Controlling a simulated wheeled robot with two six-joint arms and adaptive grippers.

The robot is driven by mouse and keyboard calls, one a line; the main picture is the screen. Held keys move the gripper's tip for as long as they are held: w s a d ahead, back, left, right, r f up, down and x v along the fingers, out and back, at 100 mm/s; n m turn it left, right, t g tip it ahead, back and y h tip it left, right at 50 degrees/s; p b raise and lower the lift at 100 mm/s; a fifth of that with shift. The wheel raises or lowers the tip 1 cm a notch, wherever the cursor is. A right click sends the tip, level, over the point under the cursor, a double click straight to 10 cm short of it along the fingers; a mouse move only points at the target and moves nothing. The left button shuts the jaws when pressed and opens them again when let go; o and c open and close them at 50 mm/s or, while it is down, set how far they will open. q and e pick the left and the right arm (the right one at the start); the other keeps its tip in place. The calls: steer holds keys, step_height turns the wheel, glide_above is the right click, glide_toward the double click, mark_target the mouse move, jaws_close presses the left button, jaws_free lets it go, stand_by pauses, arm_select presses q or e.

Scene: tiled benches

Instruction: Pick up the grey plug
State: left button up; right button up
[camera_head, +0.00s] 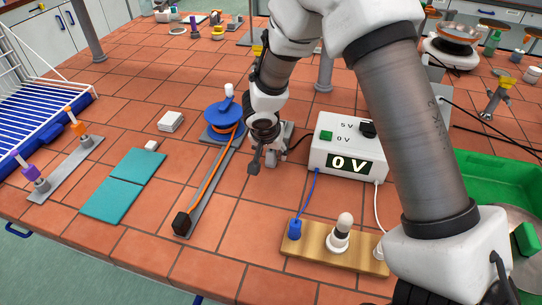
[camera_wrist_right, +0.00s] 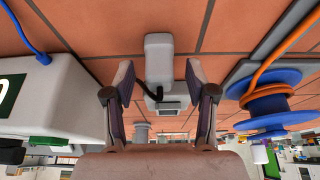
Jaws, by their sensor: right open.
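The grey plug (camera_wrist_right: 159,48) shows in the right wrist view as a pale grey block on the tiled bench, with a black cable beside its lower part. My right gripper (camera_wrist_right: 158,82) is open, with one finger on each side of the plug's line and visible gaps between. In the head view my right gripper (camera_head: 264,160) points down close to the bench, between the blue reel and the white power box. There the wrist and fingers hide most of the plug; a grey part (camera_head: 287,130) shows just right of them. My left gripper is not in view.
The blue reel (camera_head: 224,112) with orange cord stands close on the left. The white power box (camera_head: 349,145) reading 0 V stands close on the right. A wooden lamp board (camera_head: 318,250) lies in front. Teal mats (camera_head: 110,203) and a green tray (camera_head: 492,172) are farther out.

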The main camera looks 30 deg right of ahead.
steer(key=shift+w+d+f, duration=0.1)
steer(key=shift+w+f, duration=0.1)
steer(key=shift+f, duration=0.1)
steer(key=shift+s+a+r, duration=0.25)
steer(key=shift+s+r, duration=0.05)
steer(key=shift+c, duration=0.7)
steer(key=shift+s, duration=0.1)
steer(key=c, duration=0.5)
jaws_close()
steer(key=shift+r, duration=0.1)
